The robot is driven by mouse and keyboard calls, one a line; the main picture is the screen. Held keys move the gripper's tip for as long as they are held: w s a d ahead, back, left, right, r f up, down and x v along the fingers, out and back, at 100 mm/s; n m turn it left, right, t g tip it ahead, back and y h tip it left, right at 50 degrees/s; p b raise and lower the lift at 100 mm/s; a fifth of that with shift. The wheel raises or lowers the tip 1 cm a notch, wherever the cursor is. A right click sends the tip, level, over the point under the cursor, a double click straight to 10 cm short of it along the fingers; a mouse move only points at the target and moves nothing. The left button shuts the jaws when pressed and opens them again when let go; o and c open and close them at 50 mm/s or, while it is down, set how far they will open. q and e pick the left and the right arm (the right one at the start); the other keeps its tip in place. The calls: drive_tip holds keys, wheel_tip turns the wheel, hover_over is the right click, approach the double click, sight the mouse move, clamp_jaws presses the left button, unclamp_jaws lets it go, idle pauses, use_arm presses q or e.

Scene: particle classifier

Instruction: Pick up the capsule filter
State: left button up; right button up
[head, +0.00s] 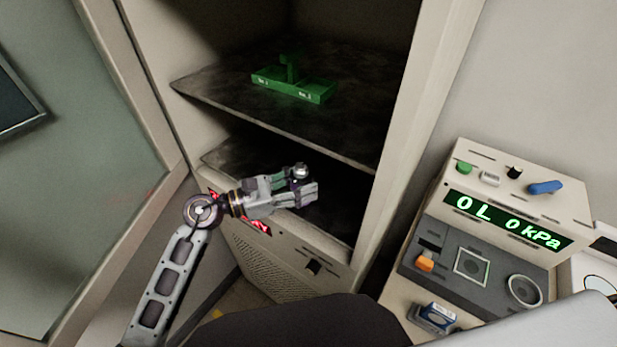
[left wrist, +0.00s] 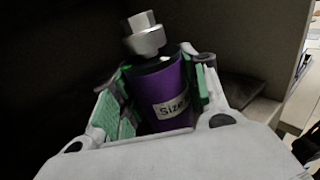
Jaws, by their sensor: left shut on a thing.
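The capsule filter is a purple cylinder with a metal fitting on top and a white label reading "Size". It shows large in the left wrist view (left wrist: 170,92), and in the head view its metal top (head: 299,171) shows above my fingers. My left gripper (head: 300,190) is shut on it, with green finger pads on both sides in the left wrist view (left wrist: 158,100). The gripper is in front of the dark lower compartment of the cabinet. The filter's lower part is hidden by the gripper. My right gripper is not in view.
A green two-slot holder (head: 292,85) stands on the cabinet's upper shelf (head: 215,85). The cabinet's right wall (head: 415,120) is close to the gripper. A panel with a display reading "0L 0kPa" (head: 508,222) stands at right. A glass door (head: 80,170) is at left.

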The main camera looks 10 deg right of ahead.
use_arm(q)
drive_tip(key=s+a+b, duration=0.2)
drive_tip(key=s+a, duration=0.7)
drive_tip(key=shift+s+b, duration=0.35)
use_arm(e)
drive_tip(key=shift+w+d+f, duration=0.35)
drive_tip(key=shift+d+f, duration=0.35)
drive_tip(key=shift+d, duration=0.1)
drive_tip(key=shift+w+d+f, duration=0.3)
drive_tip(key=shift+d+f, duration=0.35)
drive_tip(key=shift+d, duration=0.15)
